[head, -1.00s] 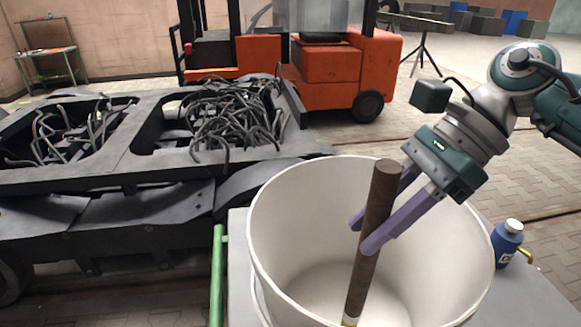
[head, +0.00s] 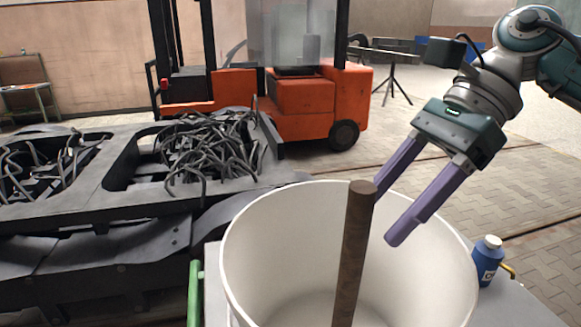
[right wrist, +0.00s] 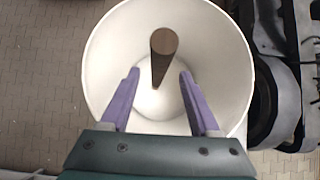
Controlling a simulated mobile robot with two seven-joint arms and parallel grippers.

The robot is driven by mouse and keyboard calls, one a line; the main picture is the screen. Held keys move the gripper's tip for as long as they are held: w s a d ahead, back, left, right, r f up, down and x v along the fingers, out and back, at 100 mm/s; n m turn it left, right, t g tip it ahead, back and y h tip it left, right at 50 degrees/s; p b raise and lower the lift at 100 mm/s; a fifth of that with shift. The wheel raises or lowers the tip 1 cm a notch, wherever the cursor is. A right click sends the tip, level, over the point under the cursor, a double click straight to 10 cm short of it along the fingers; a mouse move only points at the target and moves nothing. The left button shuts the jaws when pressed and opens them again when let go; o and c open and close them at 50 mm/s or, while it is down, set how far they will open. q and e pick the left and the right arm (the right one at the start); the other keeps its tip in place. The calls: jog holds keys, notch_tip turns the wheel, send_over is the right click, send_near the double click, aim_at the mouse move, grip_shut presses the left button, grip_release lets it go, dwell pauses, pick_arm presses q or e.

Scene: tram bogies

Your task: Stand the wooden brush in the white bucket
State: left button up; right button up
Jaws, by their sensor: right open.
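The wooden brush shows as a dark brown round handle (head: 352,258) standing nearly upright inside the white bucket (head: 262,232). Its lower end is below the head view's edge. In the right wrist view the handle (right wrist: 163,48) rises from inside the bucket (right wrist: 222,62), its top end towards the camera. My right gripper (head: 386,215) is open and empty, with its purple fingers above the bucket's right side, apart from the handle. In the right wrist view the gripper (right wrist: 160,75) has its fingers spread either side, with the handle's top beyond them. My left gripper is not in view.
A blue bottle (head: 488,261) stands right of the bucket on a grey surface (head: 515,305). A dark bogie frame (head: 100,205) with cables fills the left. An orange forklift (head: 300,98) stands behind. Paved floor (head: 540,190) lies open at the right.

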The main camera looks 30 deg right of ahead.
jog(key=b+v, duration=0.1)
jog(key=v, duration=0.4)
jog(key=shift+d+r+b, duration=0.2)
jog(key=shift+r+b, duration=0.1)
jog(key=shift+r, duration=0.05)
